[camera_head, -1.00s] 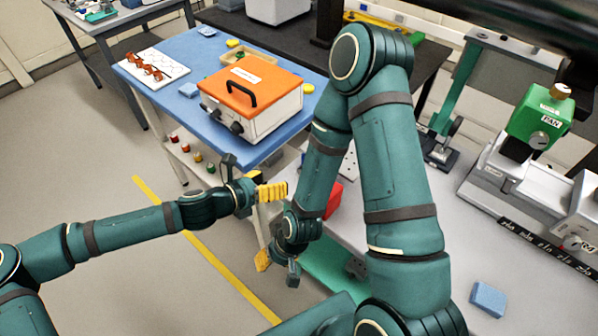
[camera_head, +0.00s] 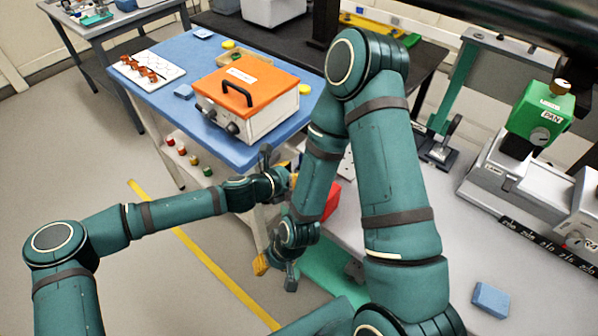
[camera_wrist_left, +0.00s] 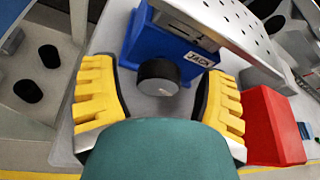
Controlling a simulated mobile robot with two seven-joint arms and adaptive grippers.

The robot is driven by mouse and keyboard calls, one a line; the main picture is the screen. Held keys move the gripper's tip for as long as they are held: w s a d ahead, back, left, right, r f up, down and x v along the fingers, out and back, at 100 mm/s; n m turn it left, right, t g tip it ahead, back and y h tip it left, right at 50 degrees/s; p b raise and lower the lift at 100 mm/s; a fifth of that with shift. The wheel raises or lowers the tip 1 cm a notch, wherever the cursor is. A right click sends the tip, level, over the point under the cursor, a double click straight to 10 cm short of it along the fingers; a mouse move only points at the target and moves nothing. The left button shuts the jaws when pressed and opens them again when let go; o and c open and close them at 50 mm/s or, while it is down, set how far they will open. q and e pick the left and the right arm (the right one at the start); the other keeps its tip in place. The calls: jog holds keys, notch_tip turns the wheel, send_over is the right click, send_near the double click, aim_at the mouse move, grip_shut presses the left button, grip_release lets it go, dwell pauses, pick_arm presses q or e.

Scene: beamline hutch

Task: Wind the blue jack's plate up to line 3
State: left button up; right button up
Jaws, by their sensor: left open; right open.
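The blue jack (camera_wrist_left: 165,50) shows in the left wrist view, with a JACK label, a dark round knob (camera_wrist_left: 158,77) and a perforated metal plate (camera_wrist_left: 238,30) on top. My left gripper (camera_wrist_left: 158,85) is open, its yellow fingers on either side of the knob; I cannot tell whether they touch it. In the head view my left gripper (camera_head: 284,178) is at the bench's left edge, partly behind my right arm. There the jack is mostly hidden. No numbered lines on it are readable. My right gripper (camera_head: 277,272) is open and empty, low in front of the bench.
A red block (camera_wrist_left: 273,125) stands right of the jack. A blue block (camera_head: 490,299) lies on the grey bench (camera_head: 440,210). A green-headed instrument (camera_head: 540,118) stands at the right. An orange-lidded box (camera_head: 248,98) sits on the blue table (camera_head: 190,60).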

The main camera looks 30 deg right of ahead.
pick_arm(q)
jog(key=c, duration=1.2)
jog(key=m+t+y, duration=0.1)
jog(key=m, duration=0.1)
jog(key=shift+s+m+t+b, duration=0.15)
jog(key=shift+m+t+b, duration=0.15)
jog(key=shift+b, duration=0.1)
jog(key=shift+s+d+m+t+b, duration=0.1)
jog(key=shift+m+t+b, duration=0.5)
jog(key=shift+m, duration=0.4)
jog(key=shift+y, duration=0.3)
jog(key=o, duration=1.2)
